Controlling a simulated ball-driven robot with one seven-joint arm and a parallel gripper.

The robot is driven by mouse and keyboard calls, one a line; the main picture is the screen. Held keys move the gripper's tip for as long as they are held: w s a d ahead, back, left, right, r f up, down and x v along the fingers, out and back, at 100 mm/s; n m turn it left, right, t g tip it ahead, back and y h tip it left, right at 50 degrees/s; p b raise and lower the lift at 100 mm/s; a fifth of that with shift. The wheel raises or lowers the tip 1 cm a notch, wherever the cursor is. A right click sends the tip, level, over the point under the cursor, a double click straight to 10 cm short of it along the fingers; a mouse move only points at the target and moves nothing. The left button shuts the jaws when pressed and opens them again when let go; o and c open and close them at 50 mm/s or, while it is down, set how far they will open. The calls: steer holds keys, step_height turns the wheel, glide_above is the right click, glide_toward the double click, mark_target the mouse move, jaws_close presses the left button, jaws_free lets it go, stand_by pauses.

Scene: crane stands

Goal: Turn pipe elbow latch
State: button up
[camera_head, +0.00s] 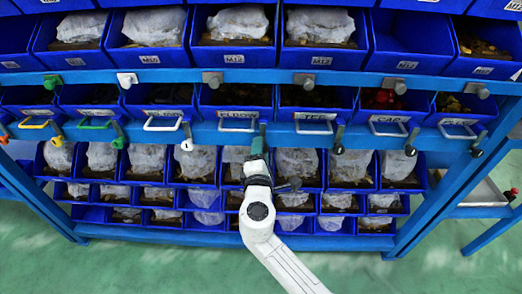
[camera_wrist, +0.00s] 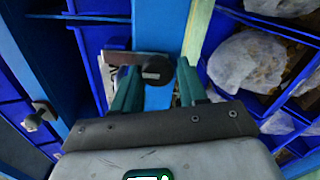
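My gripper (camera_head: 258,146) is at the lower blue rail of the rack, near its middle, with the arm reaching up from the bottom. In the wrist view the two green fingers (camera_wrist: 158,82) stand apart, so the gripper is open. A dark round latch end (camera_wrist: 157,72) with a brownish metal plate (camera_wrist: 122,58) shows between the fingertips, against the blue rail. I see a gap on the right side; contact on the left side is unclear. I cannot tell which latch is the pipe elbow; in the head view my gripper hides most of the latch there.
Other latches hang along the rails, including a white-ended one (camera_head: 186,145) and a black-ended one (camera_head: 338,149). Bins with bagged parts (camera_head: 297,162) fill the rack. The green floor (camera_head: 140,265) in front is clear.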

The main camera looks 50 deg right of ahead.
steer(key=o, duration=0.3)
steer(key=v, duration=1)
steer(key=shift+s+a+b, duration=0.3)
steer(key=s+d+f+m+g+y+p, duration=0.2)
steer(key=s+f+m+g+y, duration=0.1)
steer(key=s+m, duration=0.15)
steer(key=s+d+f+m+g+y+p, duration=0.2)
steer(key=s+d+f+m+g, duration=0.15)
steer(key=s, duration=0.25)
steer(key=s+a+f+m+g+y+p, duration=0.2)
steer(key=s+a+f+m+g+y, duration=0.1)
steer(key=s+a+y, duration=0.6)
steer(key=shift+a+f, duration=0.15)
steer(key=shift+a, duration=0.95)
